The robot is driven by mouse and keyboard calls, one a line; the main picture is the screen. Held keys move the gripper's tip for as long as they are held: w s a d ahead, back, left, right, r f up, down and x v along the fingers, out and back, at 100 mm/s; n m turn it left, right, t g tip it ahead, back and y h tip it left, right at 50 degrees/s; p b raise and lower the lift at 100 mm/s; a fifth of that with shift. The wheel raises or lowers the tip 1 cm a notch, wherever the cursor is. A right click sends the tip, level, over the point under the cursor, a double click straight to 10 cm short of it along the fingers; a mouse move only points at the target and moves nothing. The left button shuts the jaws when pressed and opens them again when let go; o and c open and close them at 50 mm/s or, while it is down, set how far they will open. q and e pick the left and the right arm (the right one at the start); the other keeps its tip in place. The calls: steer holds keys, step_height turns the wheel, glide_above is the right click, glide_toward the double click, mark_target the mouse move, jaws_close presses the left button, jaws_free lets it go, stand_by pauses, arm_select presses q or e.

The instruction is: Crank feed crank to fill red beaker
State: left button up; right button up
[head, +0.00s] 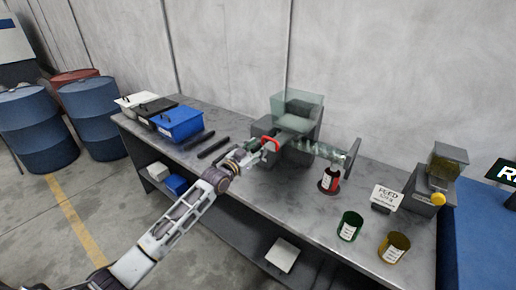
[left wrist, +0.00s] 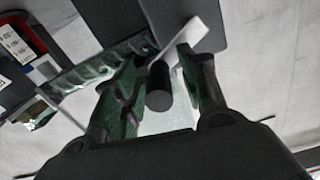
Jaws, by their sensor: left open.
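The feeder (head: 297,130) stands mid-bench with a clear hopper (head: 297,105) on top and a clear screw tube (head: 318,149) running right. The red beaker (head: 330,180) stands under the tube's outer end. It also shows at the upper left of the left wrist view (left wrist: 22,42). My left gripper (head: 262,148) is at the feeder's near left side. In the left wrist view, its open fingers (left wrist: 160,78) stand either side of the crank's dark round handle (left wrist: 158,88), on a pale arm (left wrist: 184,42). Contact cannot be told. My right gripper is out of view.
A green beaker (head: 349,227) and a yellow beaker (head: 394,247) stand at the bench's front right. A sign (head: 386,196) and a smaller machine with a yellow knob (head: 438,186) are behind them. A blue bin (head: 179,124) and dark bars (head: 219,145) lie left.

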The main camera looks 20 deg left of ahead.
arm_select(q)
steer(key=shift+w+d, duration=0.1)
steer(key=shift+w, duration=0.35)
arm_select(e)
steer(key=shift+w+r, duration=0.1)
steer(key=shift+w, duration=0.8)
arm_select(q)
steer(key=c, duration=0.8)
jaws_close()
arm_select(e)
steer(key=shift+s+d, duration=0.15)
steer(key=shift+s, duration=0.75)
